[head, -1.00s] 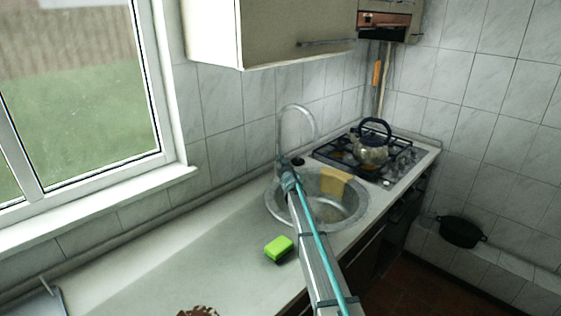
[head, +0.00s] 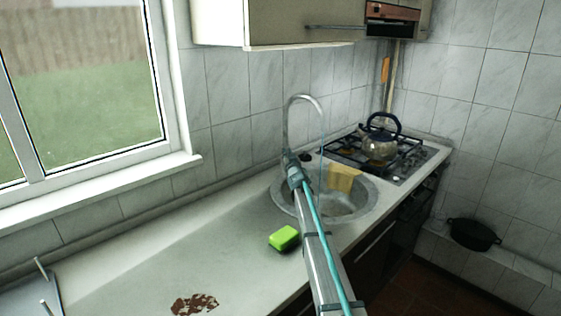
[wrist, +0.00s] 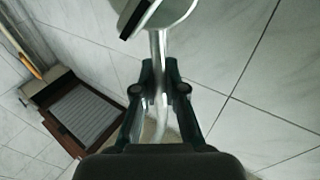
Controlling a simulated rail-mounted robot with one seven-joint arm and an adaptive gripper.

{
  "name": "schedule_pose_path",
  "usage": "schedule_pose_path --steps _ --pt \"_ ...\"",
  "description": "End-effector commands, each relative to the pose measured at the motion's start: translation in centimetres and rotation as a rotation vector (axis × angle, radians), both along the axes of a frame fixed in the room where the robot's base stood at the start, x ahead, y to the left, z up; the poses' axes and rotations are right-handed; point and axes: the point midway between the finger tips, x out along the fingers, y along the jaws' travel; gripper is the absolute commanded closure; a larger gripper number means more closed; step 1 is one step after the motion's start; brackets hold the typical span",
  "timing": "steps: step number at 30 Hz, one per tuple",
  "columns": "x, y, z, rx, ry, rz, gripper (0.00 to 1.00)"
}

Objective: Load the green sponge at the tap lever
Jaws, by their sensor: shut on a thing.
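The green sponge (head: 284,238), with a dark underside, lies on the counter in front of the sink, left of my arm. The chrome tap (head: 289,112) arches over the round sink at its back left. My gripper (head: 291,160) is at the tap's base, away from the sponge. In the wrist view my gripper (wrist: 160,72) is shut on a slim pale metal part, which I take for the tap lever (wrist: 158,48); its contact is small and partly hidden in the head view. A thin bluish streak (head: 322,145), like running water, hangs below the spout.
The steel sink (head: 366,208) has a yellow cloth (head: 343,178) over its far rim. A kettle (head: 380,146) stands on the stove (head: 420,158) behind. A brown patch (head: 194,304) marks the counter's front.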

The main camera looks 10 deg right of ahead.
Motion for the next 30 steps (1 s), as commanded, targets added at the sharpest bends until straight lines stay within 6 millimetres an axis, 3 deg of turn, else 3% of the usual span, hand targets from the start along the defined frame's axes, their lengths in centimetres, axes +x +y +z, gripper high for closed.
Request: schedule_pose_path --steps 11,12,16,17,30 --pt "-0.06 -0.33 0.14 0.0 -0.006 -0.002 1.0" --pt "-0.06 -0.33 0.14 0.0 -0.006 -0.002 0.87" --pt "-0.06 -0.32 0.1 0.0 -0.005 -0.003 0.66" --pt "-0.06 -0.32 0.09 0.0 -0.005 -0.003 0.64" --pt "-0.81 -0.3 -0.04 0.0 -0.004 -0.003 0.64"
